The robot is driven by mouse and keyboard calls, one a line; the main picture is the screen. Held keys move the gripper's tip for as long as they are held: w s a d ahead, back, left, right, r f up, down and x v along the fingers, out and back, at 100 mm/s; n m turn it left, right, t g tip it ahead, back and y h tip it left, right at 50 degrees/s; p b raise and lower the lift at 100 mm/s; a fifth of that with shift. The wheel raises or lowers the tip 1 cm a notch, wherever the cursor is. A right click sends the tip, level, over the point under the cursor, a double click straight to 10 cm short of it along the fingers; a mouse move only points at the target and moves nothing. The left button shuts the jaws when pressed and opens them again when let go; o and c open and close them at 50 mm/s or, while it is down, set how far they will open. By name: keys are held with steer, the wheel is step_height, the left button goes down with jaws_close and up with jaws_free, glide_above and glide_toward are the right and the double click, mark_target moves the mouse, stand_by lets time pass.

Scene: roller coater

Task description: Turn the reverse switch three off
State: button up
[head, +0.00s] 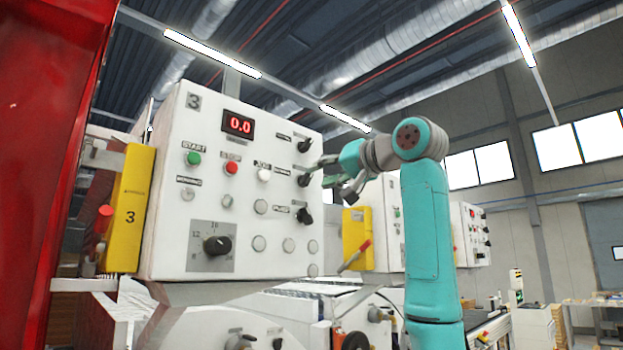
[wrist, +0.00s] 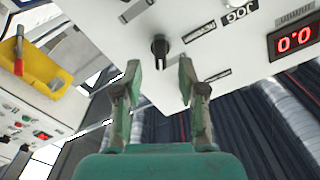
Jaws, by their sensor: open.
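The white control panel marked 3 (head: 165,215) carries three black rotary switches down its right side: an upper switch (head: 305,146), a middle switch (head: 304,180) and a lower switch (head: 304,215). My gripper (head: 322,172) is open at the panel's right edge, near the middle switch. In the wrist view, my gripper (wrist: 159,66) has its two green fingers apart. A black switch (wrist: 159,47) shows just beyond and between the fingertips, apparently the middle one. Contact is not visible.
The panel also has a red 0.0 display (head: 238,124), several push buttons and a large dial (head: 217,245). A yellow box (head: 132,208) is on its left. Another yellow box (head: 357,238) with a red-handled lever and further panels stand to the right.

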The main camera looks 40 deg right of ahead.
mark_target(310, 178)
steer(key=shift+w+a, duration=0.1)
steer(key=shift+w, duration=1.95)
jaws_close()
